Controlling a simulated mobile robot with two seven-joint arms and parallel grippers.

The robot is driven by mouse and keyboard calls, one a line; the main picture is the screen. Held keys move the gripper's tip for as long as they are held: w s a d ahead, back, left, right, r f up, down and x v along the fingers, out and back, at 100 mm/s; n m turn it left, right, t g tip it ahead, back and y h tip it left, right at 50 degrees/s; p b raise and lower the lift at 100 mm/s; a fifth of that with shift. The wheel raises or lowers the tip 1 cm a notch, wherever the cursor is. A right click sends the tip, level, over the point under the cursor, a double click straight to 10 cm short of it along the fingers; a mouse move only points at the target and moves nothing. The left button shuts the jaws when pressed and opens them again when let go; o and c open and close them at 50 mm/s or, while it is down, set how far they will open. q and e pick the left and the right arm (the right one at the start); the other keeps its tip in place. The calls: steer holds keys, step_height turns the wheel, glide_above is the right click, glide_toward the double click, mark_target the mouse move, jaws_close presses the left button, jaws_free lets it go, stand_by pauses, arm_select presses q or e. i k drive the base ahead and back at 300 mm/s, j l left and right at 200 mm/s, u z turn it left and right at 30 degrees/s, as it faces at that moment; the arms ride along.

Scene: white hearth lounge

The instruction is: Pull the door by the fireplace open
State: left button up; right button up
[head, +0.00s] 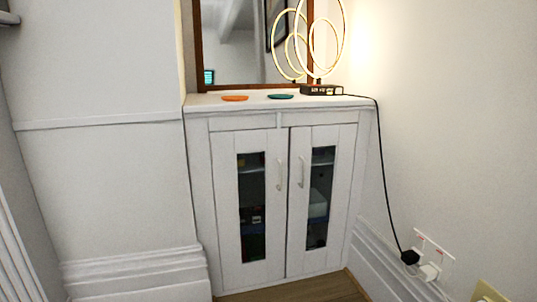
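A white cabinet (200,150) stands in the corner of the head view, with two glass-panelled doors. The left door (225,200) and the right door (345,190) both look shut, meeting at a narrow gap in the middle. Each has a pale upright bar handle near that gap: the left handle (280,174) and the right handle (301,172). Dark items show dimly behind the glass. White fluted trim (14,255) at the left edge may belong to the fireplace; the fireplace itself is not clearly seen. Neither of my grippers is in view.
On the cabinet top are an orange dish (235,98), a teal dish (281,96) and a lit ring lamp (321,90), before a framed mirror (232,45). The lamp's black cord (381,165) drops to a wall socket (432,258). Wooden floor (300,290) shows in front.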

mark_target(225, 146)
steer(key=i, duration=1)
